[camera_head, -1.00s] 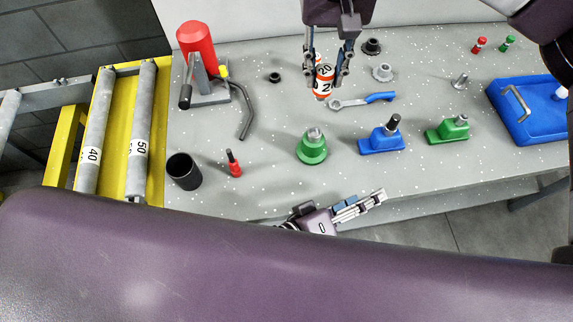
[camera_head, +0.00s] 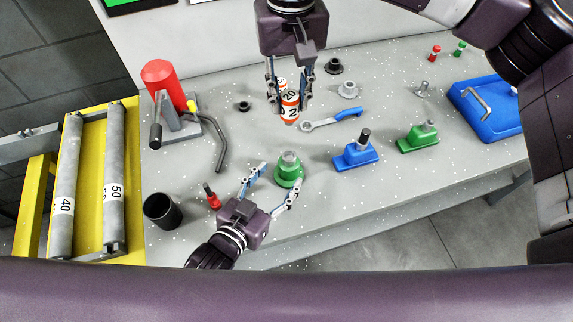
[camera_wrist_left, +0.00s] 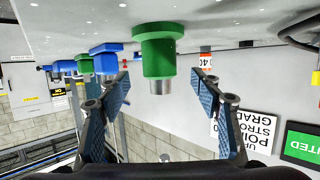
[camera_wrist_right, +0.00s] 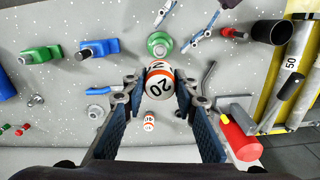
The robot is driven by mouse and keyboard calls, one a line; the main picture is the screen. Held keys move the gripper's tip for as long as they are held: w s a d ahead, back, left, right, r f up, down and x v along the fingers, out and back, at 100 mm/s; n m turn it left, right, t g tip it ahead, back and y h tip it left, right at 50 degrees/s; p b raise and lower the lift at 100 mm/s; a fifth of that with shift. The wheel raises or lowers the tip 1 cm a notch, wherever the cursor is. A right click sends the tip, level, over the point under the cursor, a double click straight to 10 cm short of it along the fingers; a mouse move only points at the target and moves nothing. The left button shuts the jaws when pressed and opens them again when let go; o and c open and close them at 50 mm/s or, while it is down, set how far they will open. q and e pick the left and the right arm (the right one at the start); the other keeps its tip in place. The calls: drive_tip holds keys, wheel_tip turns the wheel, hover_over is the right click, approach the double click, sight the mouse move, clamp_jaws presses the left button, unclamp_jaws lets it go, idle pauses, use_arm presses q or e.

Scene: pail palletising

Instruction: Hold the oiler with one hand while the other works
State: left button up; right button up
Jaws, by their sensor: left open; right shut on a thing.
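A round green pot with a grey metal top (camera_head: 288,176), which may be the oiler, stands on the grey table. My left gripper (camera_head: 276,178) is open beside it, fingers pointing towards it. In the left wrist view the green pot (camera_wrist_left: 158,55) shows ahead between the spread fingers, apart from them. My right gripper (camera_head: 289,108) is shut on a white-and-orange cylinder marked 20 (camera_head: 290,103), farther back over the table. The right wrist view shows this cylinder (camera_wrist_right: 159,82) between the fingertips.
A small red bottle (camera_head: 213,198) and black cup (camera_head: 162,211) stand left of my left gripper. Blue (camera_head: 357,152) and green (camera_head: 417,138) blocks and a blue-handled wrench (camera_head: 335,119) lie right. A second banded cylinder (camera_wrist_right: 149,122) stands behind.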

sight(284, 171)
use_arm(q)
drive_tip(key=x, duration=0.6)
drive_tip(key=shift+w+d, duration=0.1)
drive_tip(key=shift+w, duration=0.1)
drive_tip(key=c, duration=1.5)
drive_tip(key=shift+c, duration=0.5)
use_arm(e)
drive_tip(key=o, duration=0.6)
drive_tip(key=c, duration=0.6)
wheel_tip(284, 171, down, 5)
